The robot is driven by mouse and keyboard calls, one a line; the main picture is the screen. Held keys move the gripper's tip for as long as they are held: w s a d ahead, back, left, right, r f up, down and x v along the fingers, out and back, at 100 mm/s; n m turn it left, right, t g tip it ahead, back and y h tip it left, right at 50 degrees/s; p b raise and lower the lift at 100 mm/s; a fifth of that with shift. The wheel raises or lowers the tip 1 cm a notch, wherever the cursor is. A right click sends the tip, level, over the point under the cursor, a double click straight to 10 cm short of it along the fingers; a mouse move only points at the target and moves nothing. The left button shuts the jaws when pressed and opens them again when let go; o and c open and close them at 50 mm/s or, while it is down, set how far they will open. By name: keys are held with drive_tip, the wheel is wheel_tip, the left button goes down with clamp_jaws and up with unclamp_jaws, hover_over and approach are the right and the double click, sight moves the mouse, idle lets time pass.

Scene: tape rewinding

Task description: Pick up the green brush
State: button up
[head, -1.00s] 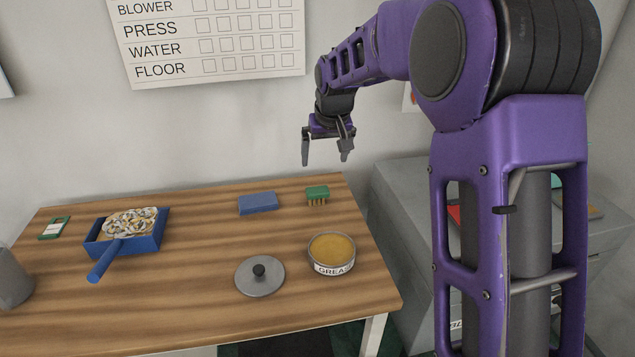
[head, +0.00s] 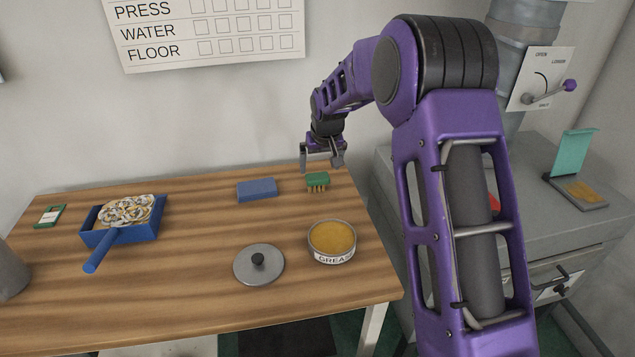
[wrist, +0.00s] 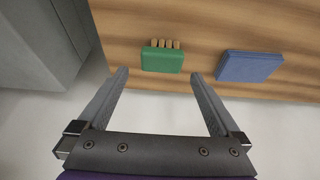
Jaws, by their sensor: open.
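The green brush (head: 318,180) lies near the back right corner of the wooden table, its tan bristles facing the table's front. In the wrist view the brush (wrist: 162,60) sits beyond the fingertips, between their lines, near the table's back edge. My gripper (head: 320,166) is open and empty, pointing down just above and behind the brush in the head view. Its two fingers (wrist: 160,78) are spread wider than the brush in the wrist view. No contact with the brush shows.
A blue block (head: 257,190) lies left of the brush. An open grease tin (head: 332,257) and a grey lid (head: 259,265) are nearer the front. A grey cabinet (head: 560,225) stands right of the table.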

sight(318, 176)
drive_tip(key=x, duration=0.5)
drive_tip(key=shift+a+f, duration=0.1)
drive_tip(key=shift+a, duration=0.05)
drive_tip(key=c, duration=1.4)
wheel_tip(318, 176, up, 10)
drive_tip(key=shift+r, duration=0.1)
drive_tip(key=o, duration=0.9)
drive_tip(key=c, duration=0.5)
